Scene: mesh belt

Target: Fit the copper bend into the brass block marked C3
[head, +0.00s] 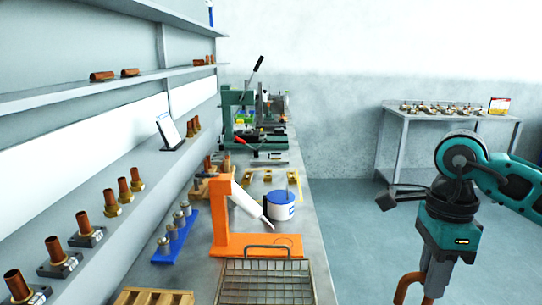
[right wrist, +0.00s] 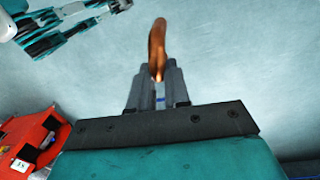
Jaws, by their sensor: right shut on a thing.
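My right gripper (head: 432,294) is at the lower right of the head view, pointing down and shut on the copper bend (head: 409,283). The bend is a curved copper tube; it also shows in the right wrist view (right wrist: 157,45), standing out beyond the fingers (right wrist: 157,92). The gripper and bend are over open floor, apart from any fitting. Small brass-coloured fittings (head: 440,109) stand on the far table (head: 408,118); no C3 mark can be read. My left gripper cannot be made out; a teal and grey part at the wrist view's top left is unclear.
A bench on the left holds a wire basket (head: 265,283), an orange stand (head: 222,215), a blue-and-white tub (head: 281,206) and a green press (head: 229,105). Copper tubes in fittings line the left shelf (head: 165,165). Floor (head: 350,235) between bench and far table is clear.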

